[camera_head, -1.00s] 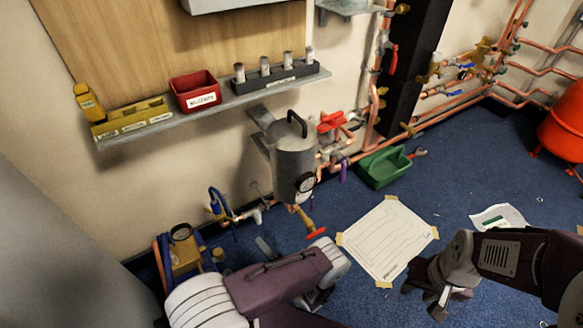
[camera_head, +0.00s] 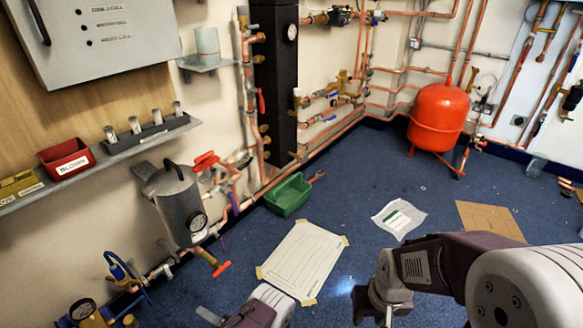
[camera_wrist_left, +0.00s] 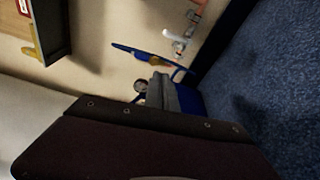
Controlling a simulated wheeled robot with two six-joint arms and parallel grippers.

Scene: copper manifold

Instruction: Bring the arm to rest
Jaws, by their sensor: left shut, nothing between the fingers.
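My left arm shows at the bottom edge of the head view, and its gripper (camera_head: 210,315) is a small grey shape low over the blue floor, mostly cut off. In the left wrist view the dark arm shell fills the lower part, and the grey fingers (camera_wrist_left: 165,95) stick out past it, shut and empty. My right arm comes in from the lower right of the head view. Its gripper (camera_head: 372,306) points down above the carpet at the bottom edge; its fingertips are too cut off to tell if they are open.
A grey metal tank (camera_head: 178,205) with a gauge hangs on the wall near the left arm. A green crate (camera_head: 287,195), a taped paper sheet (camera_head: 303,258) and a red vessel (camera_head: 437,115) stand or lie on the floor. A wall shelf holds a red bin (camera_head: 67,158).

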